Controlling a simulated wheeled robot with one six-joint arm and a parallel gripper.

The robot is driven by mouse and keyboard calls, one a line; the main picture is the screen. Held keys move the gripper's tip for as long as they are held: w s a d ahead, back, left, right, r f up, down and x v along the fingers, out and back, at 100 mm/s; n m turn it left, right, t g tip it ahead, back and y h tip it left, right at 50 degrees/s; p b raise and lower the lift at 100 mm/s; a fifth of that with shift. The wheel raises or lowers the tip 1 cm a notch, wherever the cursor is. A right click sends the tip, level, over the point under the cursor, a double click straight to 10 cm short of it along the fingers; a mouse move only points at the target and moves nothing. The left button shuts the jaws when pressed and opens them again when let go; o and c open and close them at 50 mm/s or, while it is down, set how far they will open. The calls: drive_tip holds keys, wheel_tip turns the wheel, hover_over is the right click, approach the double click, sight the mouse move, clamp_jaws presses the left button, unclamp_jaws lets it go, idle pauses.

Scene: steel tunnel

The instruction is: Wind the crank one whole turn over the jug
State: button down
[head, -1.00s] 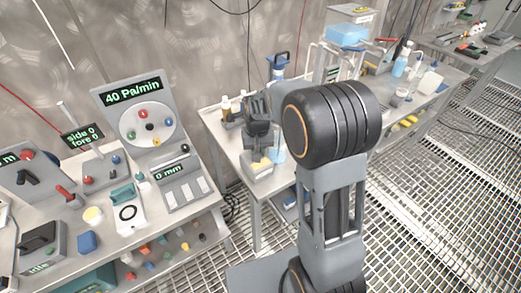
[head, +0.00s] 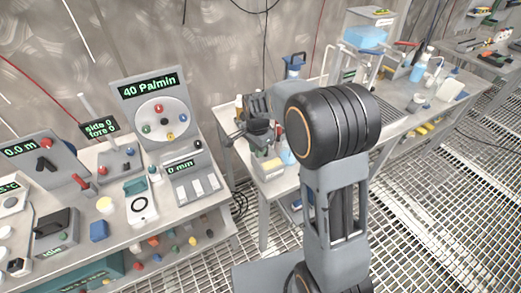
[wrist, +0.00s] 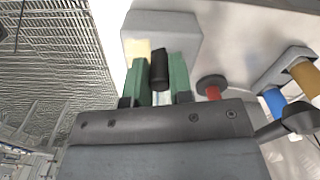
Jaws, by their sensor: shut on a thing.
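In the wrist view my gripper (wrist: 160,72) has its green fingers closed around a short black cylinder (wrist: 159,68), which looks like the crank's handle. A light grey block (wrist: 185,35) is just beyond the fingertips. In the head view my dark gripper (head: 257,118) is over the narrow table beside the wall, partly hidden by my own arm. The crank's arm and hub cannot be made out. A pale blue thing (head: 287,157) beside the gripper may be the jug, mostly hidden behind my arm.
A console bench (head: 120,238) with a "40 Pa/min" display (head: 150,86) stands left. A bench with bottles (head: 418,65) is at the right. Grated floor (head: 455,200) is open at lower right.

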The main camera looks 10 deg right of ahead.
drive_tip(key=m, duration=0.1)
drive_tip(key=w+m, duration=0.1)
drive_tip(key=m, duration=0.1)
drive_tip(key=w+a+m, duration=0.1)
drive_tip(key=m, duration=0.1)
drive_tip(key=shift+m, duration=0.3)
idle(0.5)
drive_tip(key=c, duration=1)
unclamp_jaws()
wheel_tip(320, 180, up, 14)
drive_tip(key=shift+f, duration=0.1)
